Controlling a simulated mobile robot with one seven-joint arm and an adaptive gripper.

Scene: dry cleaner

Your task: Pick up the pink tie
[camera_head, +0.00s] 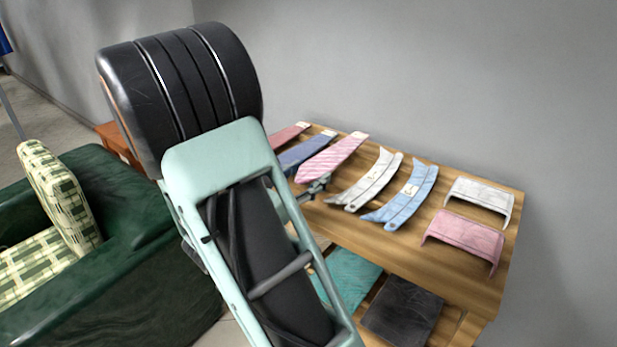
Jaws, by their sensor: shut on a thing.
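A pink striped tie (332,158) is at the left part of the wooden table (455,199), among other ties. My gripper (318,185) shows only in part, as grey finger parts at the tie's lower edge. It is shut on the pink tie. My arm hides most of the gripper and the table's left end. I cannot tell whether the tie is clear of the tabletop.
A blue tie (307,148) and a darker pink tie (289,134) lie behind it. White (367,181) and blue (405,196) collars lie to the right, then white (480,196) and pink (464,236) cuffs. Folded cloths lie on the lower shelf. A green armchair (125,220) stands left.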

